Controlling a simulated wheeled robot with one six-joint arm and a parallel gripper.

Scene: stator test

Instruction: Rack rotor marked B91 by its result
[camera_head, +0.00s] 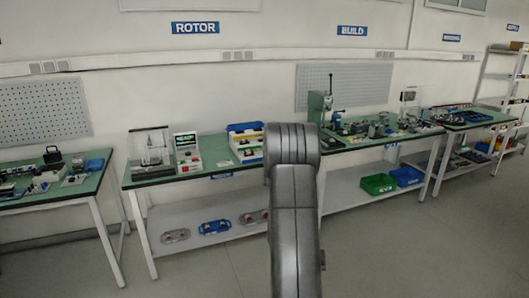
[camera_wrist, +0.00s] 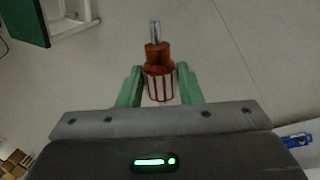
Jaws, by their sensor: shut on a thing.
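The rotor (camera_wrist: 158,84) shows in the wrist view, with a metal shaft, a copper-coloured upper part and a red-and-white striped body. My gripper (camera_wrist: 158,86) is shut on it, one green finger on each side, and holds it with bare floor behind. No B91 mark is readable on it. In the head view my arm hides the gripper and the rotor. The rotor bench (camera_head: 216,163) stands under the ROTOR sign. On it are a tester with a small screen (camera_head: 186,140), a clear-covered fixture (camera_head: 151,150) and blue and yellow bins (camera_head: 246,129).
The BUILD bench (camera_head: 345,146) stands to the right, with a green crate (camera_head: 378,184) and a blue crate (camera_head: 407,176) below. Another bench (camera_head: 40,190) is at left. The floor in front is clear.

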